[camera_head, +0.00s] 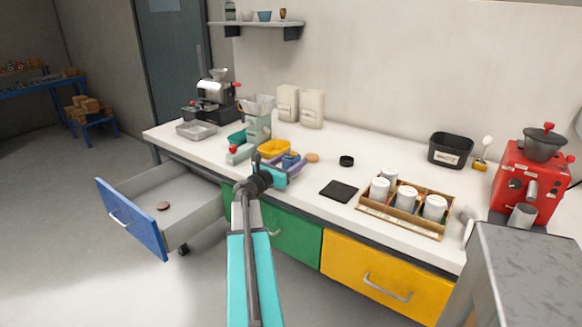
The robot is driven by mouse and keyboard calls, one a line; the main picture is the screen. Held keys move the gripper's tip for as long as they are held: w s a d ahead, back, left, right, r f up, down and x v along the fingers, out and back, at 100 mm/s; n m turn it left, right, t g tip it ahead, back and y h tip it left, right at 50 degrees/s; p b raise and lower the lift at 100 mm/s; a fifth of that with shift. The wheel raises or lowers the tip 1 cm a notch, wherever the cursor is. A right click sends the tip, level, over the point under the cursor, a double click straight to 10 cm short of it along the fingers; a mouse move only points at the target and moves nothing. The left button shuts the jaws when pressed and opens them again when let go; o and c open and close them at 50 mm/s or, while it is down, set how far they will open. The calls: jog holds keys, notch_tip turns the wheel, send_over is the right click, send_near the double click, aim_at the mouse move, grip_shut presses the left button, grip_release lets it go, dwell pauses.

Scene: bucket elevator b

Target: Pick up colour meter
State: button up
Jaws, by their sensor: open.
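I cannot tell for certain which object is the colour meter. A small black round object (346,161) stands on the white counter right of the trays. A flat black square (338,191) lies on the counter nearer the front edge. A small blue item (290,159) shows at the purple tray (298,170), just beyond my gripper. My gripper (282,172) is at the counter's front edge by the purple tray, open, its fingertips small and partly hidden by my wrist. No held object shows in it.
A wooden crate (400,225) holds white containers. A yellow tray (274,147), a light disc (312,158), a black bin (450,150) and a red grinder (530,180) stand on the counter. A blue-fronted drawer (133,220) is open at left, with a brown disc (163,206) inside.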

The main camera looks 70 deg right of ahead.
grip_shut()
jog(key=shift+r, duration=0.2)
